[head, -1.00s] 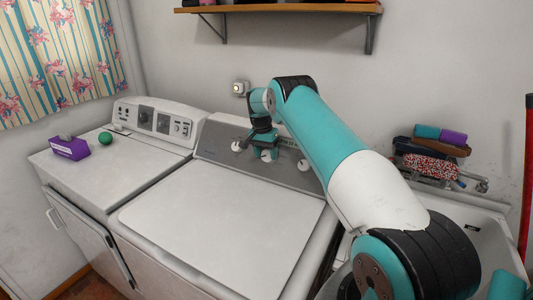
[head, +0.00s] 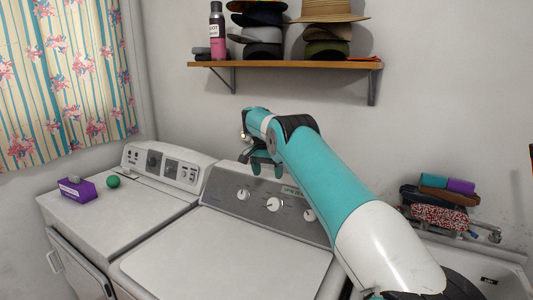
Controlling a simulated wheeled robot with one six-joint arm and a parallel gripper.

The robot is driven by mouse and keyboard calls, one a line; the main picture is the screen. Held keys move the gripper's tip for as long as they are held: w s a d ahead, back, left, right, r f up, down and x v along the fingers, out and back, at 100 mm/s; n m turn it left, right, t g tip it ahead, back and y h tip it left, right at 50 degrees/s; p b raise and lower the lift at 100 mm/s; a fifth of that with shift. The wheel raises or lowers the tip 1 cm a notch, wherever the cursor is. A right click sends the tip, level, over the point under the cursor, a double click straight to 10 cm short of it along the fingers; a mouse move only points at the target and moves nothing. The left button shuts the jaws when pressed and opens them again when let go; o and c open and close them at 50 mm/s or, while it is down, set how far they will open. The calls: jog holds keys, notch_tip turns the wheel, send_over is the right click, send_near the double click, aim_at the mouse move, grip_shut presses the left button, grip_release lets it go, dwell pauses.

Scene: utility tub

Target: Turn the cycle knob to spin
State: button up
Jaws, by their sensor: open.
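The washer's grey control panel (head: 225,194) slopes up behind its white lid. It carries three white knobs: a left knob (head: 243,195), a larger middle knob (head: 273,204) and a right knob (head: 309,214). Their labels are too small to read, so I cannot tell where each one points. My gripper (head: 266,172) is open and empty, with teal fingers hanging down at the panel's top edge. It appears above and behind the middle knob and apart from all three knobs. My arm passes close to the panel's right end without hiding the right knob.
A second white machine (head: 150,200) at the left holds a purple box (head: 77,191) and a green ball (head: 113,181). A wooden shelf (head: 290,66) with hats and a spray can hangs above. Folded cloths (head: 438,216) lie by the sink at right. The washer lid (head: 220,255) is clear.

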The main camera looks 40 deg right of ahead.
jog(key=r+p, duration=0.2)
jog(key=r, duration=0.1)
jog(key=r+p, duration=0.2)
jog(key=shift+w+a, duration=0.15)
jog(key=shift+a, duration=0.1)
dwell(0.3)
jog(key=s+a+r+n+t+b, duration=0.1)
jog(key=s+a+r+n+b, duration=0.2)
jog(key=a, duration=0.5)
jog(key=s+a+r+n+b, duration=0.1)
jog(key=s+a+r+n, duration=0.15)
jog(key=a+n, duration=0.4)
jog(key=s+a+r+n+t+b, duration=0.15)
jog(key=s+a, duration=0.25)
jog(key=a, duration=0.6)
jog(key=s+a+f+n+g+y+b, duration=0.1)
jog(key=s+a+n, duration=0.4)
jog(key=s, duration=1)
jog(key=s+a+f+n+y+b, duration=0.3)
jog(key=s+a, duration=0.8)
jog(key=s, duration=0.4)
jog(key=shift+s+a+f+n+g+y, duration=0.2)
jog(key=shift+s+f+n+g+y, duration=0.2)
jog(key=shift+f+n+y, duration=0.55)
jog(key=shift+r+h, duration=0.25)
jog(key=shift+r, duration=0.05)
